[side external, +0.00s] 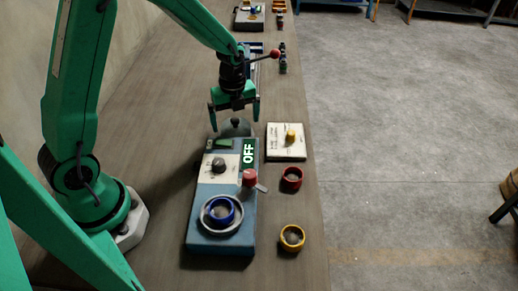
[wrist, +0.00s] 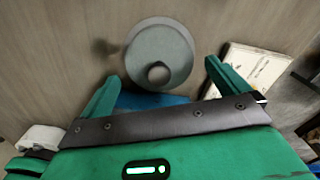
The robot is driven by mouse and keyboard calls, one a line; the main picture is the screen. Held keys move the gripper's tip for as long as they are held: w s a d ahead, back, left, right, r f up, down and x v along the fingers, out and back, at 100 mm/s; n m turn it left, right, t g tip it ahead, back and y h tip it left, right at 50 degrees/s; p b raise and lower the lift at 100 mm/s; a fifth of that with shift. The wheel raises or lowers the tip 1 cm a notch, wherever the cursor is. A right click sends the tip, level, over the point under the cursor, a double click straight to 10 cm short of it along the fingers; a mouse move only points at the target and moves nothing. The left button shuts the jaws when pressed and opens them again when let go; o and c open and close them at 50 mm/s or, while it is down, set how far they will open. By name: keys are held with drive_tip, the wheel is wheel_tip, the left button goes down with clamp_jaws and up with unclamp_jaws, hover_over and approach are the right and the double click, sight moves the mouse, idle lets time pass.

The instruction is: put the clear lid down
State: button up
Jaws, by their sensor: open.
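The clear lid (side external: 229,131) is a round, greyish see-through disc with a dark knob on top, at the far end of the blue box (side external: 209,240). In the wrist view the lid (wrist: 158,38) lies flat just beyond the blue box's edge (wrist: 150,100). I cannot tell whether it touches the box. My green gripper (side external: 234,114) is open above the lid, one finger on each side of the knob. In the wrist view the fingers (wrist: 162,72) are spread apart, with nothing held between them.
The blue box carries a lit "OFF" sign (side external: 248,154), a dark knob, a red-topped lever (side external: 249,178) and a blue ring (side external: 221,211). A white card with a yellow knob (side external: 290,136), a red ring (side external: 291,179) and a yellow ring (side external: 292,238) stand right of it.

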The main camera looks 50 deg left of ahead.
sight(235, 120)
wheel_tip(235, 120, up, 10)
drive_tip(key=shift+f, duration=0.15)
idle(0.3)
idle(0.5)
drive_tip(key=s+d+r+n+t, duration=0.1)
drive_tip(key=s+r+n+t, duration=0.1)
drive_tip(key=s+r+n, duration=0.3)
drive_tip(key=s+d+r+n+t, duration=0.2)
drive_tip(key=s+r+n, duration=0.4)
drive_tip(key=s+n, duration=0.7)
drive_tip(key=n+t, duration=0.1)
drive_tip(key=n, duration=0.3)
drive_tip(key=shift+s+r+t, duration=0.2)
drive_tip(key=shift+s+t, duration=0.05)
drive_tip(key=shift+t, duration=0.05)
